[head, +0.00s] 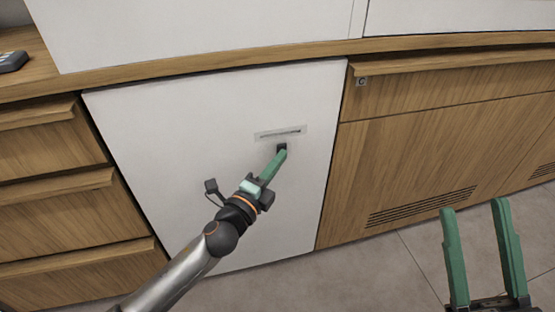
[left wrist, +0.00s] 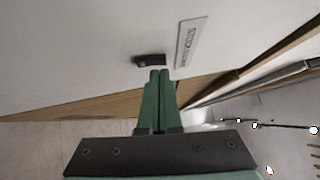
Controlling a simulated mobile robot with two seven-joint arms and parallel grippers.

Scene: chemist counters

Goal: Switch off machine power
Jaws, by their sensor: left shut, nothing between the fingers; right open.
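The machine is a white panel (head: 180,130) set between wooden cabinets. A small black switch (head: 282,148) sits on it, just below a grey label strip (head: 280,133). The switch also shows in the left wrist view (left wrist: 150,60), beside the label (left wrist: 190,45). My left gripper (head: 280,155) is shut and empty, its green fingertips right at the switch. I cannot tell whether they touch it. The fingertips partly cover the switch in the head view. My right gripper (head: 474,205) is open and empty, low at the right, away from the panel.
Wooden drawers (head: 60,210) stand left of the panel, and a wooden cabinet with vents (head: 430,150) stands right of it. A wooden counter edge (head: 200,67) runs above. A dark device (head: 12,62) lies at the upper left. Tiled floor (head: 370,270) is clear below.

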